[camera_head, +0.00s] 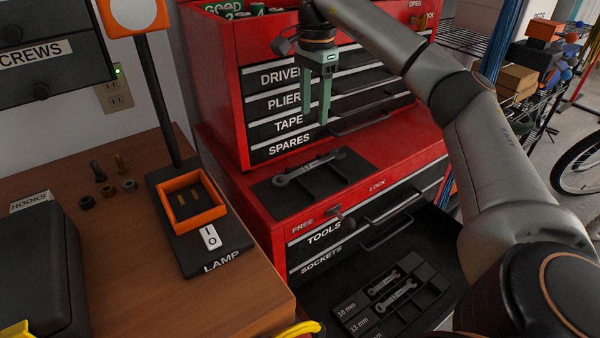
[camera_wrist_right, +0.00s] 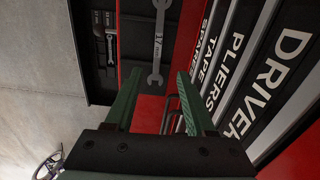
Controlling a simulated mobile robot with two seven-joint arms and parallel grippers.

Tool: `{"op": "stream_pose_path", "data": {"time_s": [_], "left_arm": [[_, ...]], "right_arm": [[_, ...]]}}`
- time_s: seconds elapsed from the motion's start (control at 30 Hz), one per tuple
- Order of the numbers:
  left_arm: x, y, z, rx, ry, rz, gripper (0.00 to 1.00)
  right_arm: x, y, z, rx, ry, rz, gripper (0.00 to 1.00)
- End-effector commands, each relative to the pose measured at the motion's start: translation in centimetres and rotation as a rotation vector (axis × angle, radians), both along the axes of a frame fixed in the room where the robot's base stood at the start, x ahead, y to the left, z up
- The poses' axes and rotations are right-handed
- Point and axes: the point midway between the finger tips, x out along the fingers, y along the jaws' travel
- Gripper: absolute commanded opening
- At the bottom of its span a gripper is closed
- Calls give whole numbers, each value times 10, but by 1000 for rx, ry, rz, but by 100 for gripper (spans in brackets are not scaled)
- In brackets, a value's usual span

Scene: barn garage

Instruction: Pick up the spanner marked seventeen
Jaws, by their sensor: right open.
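A grey spanner (camera_head: 310,168) lies on a black tray (camera_head: 272,192) on the red ledge of the tool chest. In the right wrist view the spanner (camera_wrist_right: 159,40) shows a "17" marking with "mm" on its shaft. My right gripper (camera_head: 314,120) has green fingers, is open and empty, and points down above the spanner, apart from it. In the right wrist view the spanner's lower end appears between the open fingertips (camera_wrist_right: 160,78), farther off than they are. My left gripper is not in view.
Below, an open drawer (camera_head: 345,268) holds a black tray with smaller spanners (camera_head: 394,292), labelled 10 mm and 13 mm. The upper chest's drawer fronts (camera_head: 285,103) stand close behind my right gripper. A wooden bench (camera_head: 130,270) with a lamp base (camera_head: 232,238) is at left.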

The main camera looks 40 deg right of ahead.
Motion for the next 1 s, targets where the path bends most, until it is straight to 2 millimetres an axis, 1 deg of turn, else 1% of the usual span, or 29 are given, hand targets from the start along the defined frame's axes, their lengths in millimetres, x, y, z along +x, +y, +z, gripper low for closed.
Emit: {"op": "stream_pose_path", "data": {"time_s": [0.1, 0.3, 0.4, 0.57, 0.83, 0.9, 1.0], "left_arm": [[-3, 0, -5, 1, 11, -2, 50], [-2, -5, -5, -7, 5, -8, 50], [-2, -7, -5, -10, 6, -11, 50], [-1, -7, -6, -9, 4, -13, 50], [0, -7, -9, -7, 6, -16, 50], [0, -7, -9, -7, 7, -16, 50], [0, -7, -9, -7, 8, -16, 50]], "right_arm": [[-1, 0, -19, -1, 4, 0, 55], [-1, 0, -55, -1, 4, 0, 55], [-1, 1, -65, 0, 3, 0, 55], [-1, 2, -76, 0, 2, 1, 55], [-3, 7, -114, 1, 3, 0, 55], [-3, 7, -120, 1, 1, 0, 55], [-3, 7, -122, 1, 1, 0, 55]]}}
